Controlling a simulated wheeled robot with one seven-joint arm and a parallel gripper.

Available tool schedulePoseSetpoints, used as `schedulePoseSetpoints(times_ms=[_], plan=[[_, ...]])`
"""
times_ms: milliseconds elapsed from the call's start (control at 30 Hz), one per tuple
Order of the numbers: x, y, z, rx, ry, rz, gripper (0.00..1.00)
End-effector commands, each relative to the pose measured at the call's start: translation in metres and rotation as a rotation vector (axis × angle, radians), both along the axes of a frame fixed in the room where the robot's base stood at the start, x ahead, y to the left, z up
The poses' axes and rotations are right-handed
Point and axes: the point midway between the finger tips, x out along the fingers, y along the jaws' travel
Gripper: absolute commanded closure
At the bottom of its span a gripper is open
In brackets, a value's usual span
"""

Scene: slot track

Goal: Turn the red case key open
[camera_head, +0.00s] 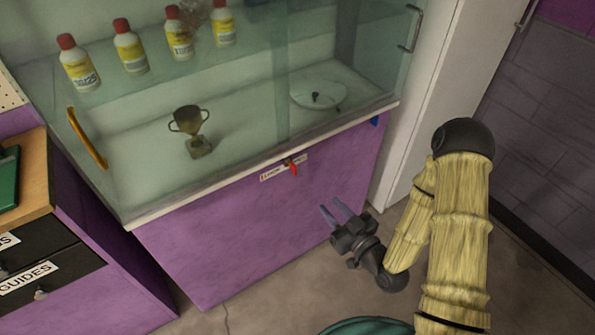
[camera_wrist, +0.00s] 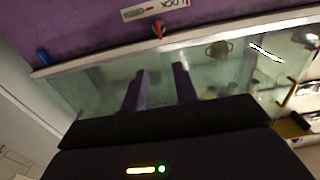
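The red case key (camera_head: 293,168) sits at the front edge of the glass display case (camera_head: 150,215), beside a white label strip (camera_head: 270,174) on the purple front. In the wrist view the red key (camera_wrist: 159,30) shows above and between the fingers, next to the label (camera_wrist: 155,8). My gripper (camera_head: 335,212) is below and to the right of the key in the head view, in front of the purple panel and apart from the key. Its two fingers (camera_wrist: 160,85) are spread with nothing between them.
Inside the case stand a trophy cup (camera_head: 192,130), a round white plate (camera_head: 318,94) and several red-capped bottles (camera_head: 130,47). A yellow handle (camera_head: 87,138) is on the left glass. A drawer cabinet (camera_head: 50,255) stands at left. Floor is open in front.

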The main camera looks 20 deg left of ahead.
Motion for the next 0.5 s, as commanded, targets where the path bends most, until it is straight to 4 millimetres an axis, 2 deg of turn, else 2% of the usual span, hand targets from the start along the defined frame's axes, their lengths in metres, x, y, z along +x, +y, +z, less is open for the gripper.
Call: schedulePoseSetpoints(times_ms=[367, 500], plan=[[0.013, 0.017, -0.004, 0.002, -0.004, 0.000, 0.71], [0.028, 0.035, -0.004, 0.001, -0.008, 0.002, 0.71]])
